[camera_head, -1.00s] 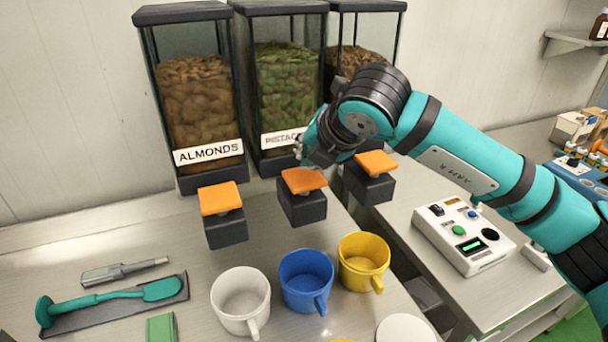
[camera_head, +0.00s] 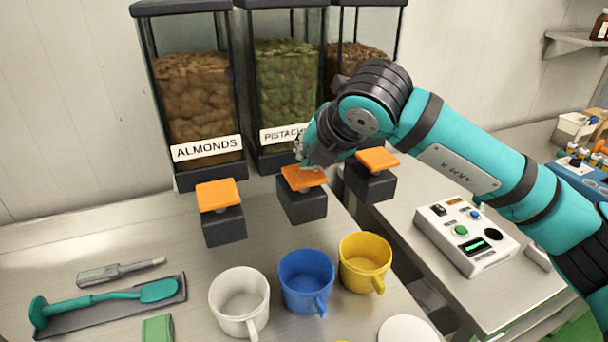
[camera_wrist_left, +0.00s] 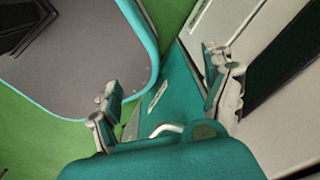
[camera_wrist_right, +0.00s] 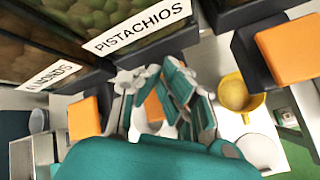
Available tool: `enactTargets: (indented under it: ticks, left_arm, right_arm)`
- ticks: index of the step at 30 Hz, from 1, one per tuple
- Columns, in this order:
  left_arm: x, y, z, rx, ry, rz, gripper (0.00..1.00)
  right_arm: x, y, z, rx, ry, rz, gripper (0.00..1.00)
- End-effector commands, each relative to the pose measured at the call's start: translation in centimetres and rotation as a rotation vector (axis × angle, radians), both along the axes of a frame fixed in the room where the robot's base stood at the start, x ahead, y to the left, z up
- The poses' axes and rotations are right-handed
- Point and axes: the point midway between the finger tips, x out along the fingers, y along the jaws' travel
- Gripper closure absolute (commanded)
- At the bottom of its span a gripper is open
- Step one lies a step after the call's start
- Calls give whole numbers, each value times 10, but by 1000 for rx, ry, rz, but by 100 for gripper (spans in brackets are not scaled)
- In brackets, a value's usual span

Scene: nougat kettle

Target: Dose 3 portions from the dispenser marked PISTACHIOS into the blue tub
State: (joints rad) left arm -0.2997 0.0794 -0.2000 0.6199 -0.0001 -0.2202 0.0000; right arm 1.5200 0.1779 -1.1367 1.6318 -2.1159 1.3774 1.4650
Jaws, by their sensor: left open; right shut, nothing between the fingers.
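The dispenser marked PISTACHIOS (camera_head: 286,95) stands in the middle of three, full of green nuts; my right arm partly covers its label, which reads whole in the right wrist view (camera_wrist_right: 135,27). Its orange paddle (camera_head: 303,179) sits on a dark block. My right gripper (camera_head: 304,166) is shut and empty, its fingertips at the paddle's back edge, touching or just above it. The blue tub (camera_head: 306,278) stands upright in front of and below that block; its visible inside looks empty. My left gripper (camera_wrist_left: 165,95) is open and empty, away from the dispensers.
The ALMONDS dispenser (camera_head: 200,100) with its orange paddle (camera_head: 217,194) is at left. A third dispenser's paddle (camera_head: 377,160) is at right. A white tub (camera_head: 239,297) and a yellow tub (camera_head: 364,262) flank the blue one. A white control box (camera_head: 466,236) stands further right.

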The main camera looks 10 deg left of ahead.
Motion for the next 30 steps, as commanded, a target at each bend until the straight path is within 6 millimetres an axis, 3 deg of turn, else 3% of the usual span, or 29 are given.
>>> enactTargets:
  ticks: [30]
  left_arm:
    - [0, 0, -9, 1, -1, -1, 16]
  right_arm:
    - [0, 0, -8, -1, 1, 0, 100]
